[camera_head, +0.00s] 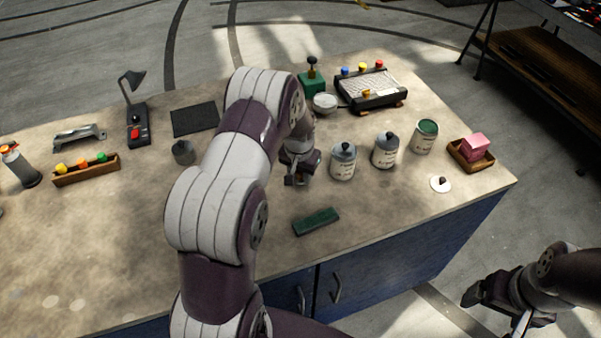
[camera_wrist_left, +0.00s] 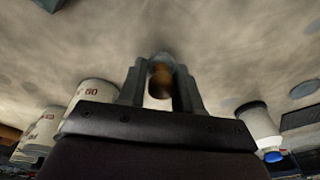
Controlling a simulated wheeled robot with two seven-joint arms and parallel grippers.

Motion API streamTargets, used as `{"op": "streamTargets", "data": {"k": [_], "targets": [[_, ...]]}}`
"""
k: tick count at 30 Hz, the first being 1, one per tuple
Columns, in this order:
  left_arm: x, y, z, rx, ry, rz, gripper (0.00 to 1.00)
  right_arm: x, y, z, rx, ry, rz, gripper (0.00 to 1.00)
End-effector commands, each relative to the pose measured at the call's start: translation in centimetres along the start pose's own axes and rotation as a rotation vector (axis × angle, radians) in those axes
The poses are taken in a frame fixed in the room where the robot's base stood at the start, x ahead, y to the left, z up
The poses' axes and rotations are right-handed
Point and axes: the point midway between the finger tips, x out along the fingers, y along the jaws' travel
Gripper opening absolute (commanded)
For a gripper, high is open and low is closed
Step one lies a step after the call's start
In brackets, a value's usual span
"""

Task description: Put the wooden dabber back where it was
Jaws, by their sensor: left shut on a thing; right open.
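My left gripper (camera_head: 296,180) is over the middle of the workbench, left of the lidded tins. In the left wrist view its fingers (camera_wrist_left: 160,88) are shut on the wooden dabber (camera_wrist_left: 160,80), whose brown rounded end shows between them. The head view does not show the dabber clearly; the gripper hides it. I cannot tell whether it touches the bench. A dark green flat block (camera_head: 316,222) lies on the bench in front of the gripper. My right gripper (camera_head: 490,296) is open and empty, low at the right, off the bench.
Two lidded tins (camera_head: 343,163) (camera_head: 385,152) and an open green-filled tin (camera_head: 424,138) stand right of the gripper. A white lid (camera_head: 440,184) and a wooden tray (camera_head: 460,157) with a pink block lie near the right edge. A grey pot (camera_head: 184,153) stands left of my arm.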

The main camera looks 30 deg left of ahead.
Motion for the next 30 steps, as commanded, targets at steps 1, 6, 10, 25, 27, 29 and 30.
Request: {"op": "streamTargets", "data": {"k": [1, 6, 10, 25, 27, 29, 30], "targets": [[0.5, 0.1, 0.1, 0.001, -0.001, 0.000, 0.06, -0.6, 0.0, -0.1, 0.000, 0.000, 0.000, 0.88], [1.6, 0.1, 0.1, 0.001, 0.003, -0.001, 0.06, -0.5, 0.0, -0.1, 0.000, 0.000, 0.000, 0.88], [1.6, 0.1, 0.2, 0.001, 0.002, -0.001, 0.06, -0.5, 0.0, -0.1, 0.000, 0.000, 0.000, 0.88], [1.8, 0.1, 0.2, 0.000, 0.002, 0.000, 0.60, -0.4, 0.0, -0.1, 0.000, 0.000, 0.000, 0.88], [1.3, 0.1, 0.1, 0.000, 0.002, -0.001, 0.60, -0.7, 0.0, -0.1, 0.000, 0.000, 0.000, 0.88], [0.9, 0.1, 0.1, 0.000, 0.004, -0.001, 0.60, -0.3, 0.0, -0.1, 0.000, 0.000, 0.000, 0.88], [0.3, 0.1, 0.1, 0.000, 0.006, -0.001, 0.60, -0.2, 0.0, 0.0, 0.000, 0.000, 0.000, 0.88]]}}
